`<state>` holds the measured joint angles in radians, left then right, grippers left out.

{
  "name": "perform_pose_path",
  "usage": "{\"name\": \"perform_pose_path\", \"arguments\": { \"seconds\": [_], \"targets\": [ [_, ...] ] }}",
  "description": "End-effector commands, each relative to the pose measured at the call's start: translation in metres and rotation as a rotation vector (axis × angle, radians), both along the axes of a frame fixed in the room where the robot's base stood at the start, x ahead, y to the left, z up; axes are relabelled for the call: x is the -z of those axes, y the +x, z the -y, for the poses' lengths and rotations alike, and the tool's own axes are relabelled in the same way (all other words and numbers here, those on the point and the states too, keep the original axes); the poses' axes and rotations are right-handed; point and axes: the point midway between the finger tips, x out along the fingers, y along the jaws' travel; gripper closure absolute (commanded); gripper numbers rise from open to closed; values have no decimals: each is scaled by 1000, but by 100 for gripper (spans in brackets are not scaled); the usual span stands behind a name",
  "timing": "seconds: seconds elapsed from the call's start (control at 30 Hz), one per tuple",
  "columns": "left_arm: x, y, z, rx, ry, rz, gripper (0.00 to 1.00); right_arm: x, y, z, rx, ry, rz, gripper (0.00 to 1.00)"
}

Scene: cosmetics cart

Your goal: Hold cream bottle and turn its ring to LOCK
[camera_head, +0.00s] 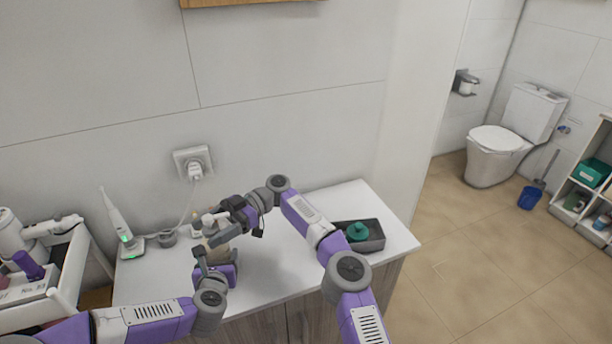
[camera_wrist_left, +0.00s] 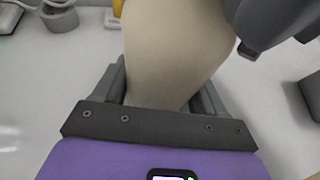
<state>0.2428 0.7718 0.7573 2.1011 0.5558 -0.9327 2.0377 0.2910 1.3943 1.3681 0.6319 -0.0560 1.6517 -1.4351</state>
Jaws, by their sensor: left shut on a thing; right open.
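The cream bottle (camera_wrist_left: 172,50) is a beige, rounded body that fills the middle of the left wrist view. It also shows small in the head view (camera_head: 221,252), partly covered by my grippers. My left gripper (camera_head: 216,263) is shut on its lower part, with a dark finger on each side in the left wrist view (camera_wrist_left: 165,88). My right gripper (camera_head: 224,229) is open at the bottle's top; part of it shows dark at the upper right of the left wrist view (camera_wrist_left: 268,25). The ring and its marks are hidden, and I cannot tell whether the right fingers touch it.
The white counter (camera_head: 285,275) has free room right of the bottle. A dark tray (camera_head: 375,243) with a green jar (camera_head: 357,231) stands at the right. An electric toothbrush (camera_head: 117,218) and a small grey cup (camera_head: 167,238) stand at the left, near a white cart (camera_head: 70,275).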

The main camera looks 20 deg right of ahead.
Motion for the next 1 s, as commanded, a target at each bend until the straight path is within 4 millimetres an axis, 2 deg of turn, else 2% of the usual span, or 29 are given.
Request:
{"name": "perform_pose_path", "arguments": {
  "seconds": [0.47, 1.0],
  "targets": [
    [-1, 0, 0, -1, 0, 2, 76, 1, -1, 1, 159, -2, -1, 31],
    [-1, 0, 0, -1, 0, 2, 76, 0, -2, 1, 467, -4, 3, 31]
  ]
}}
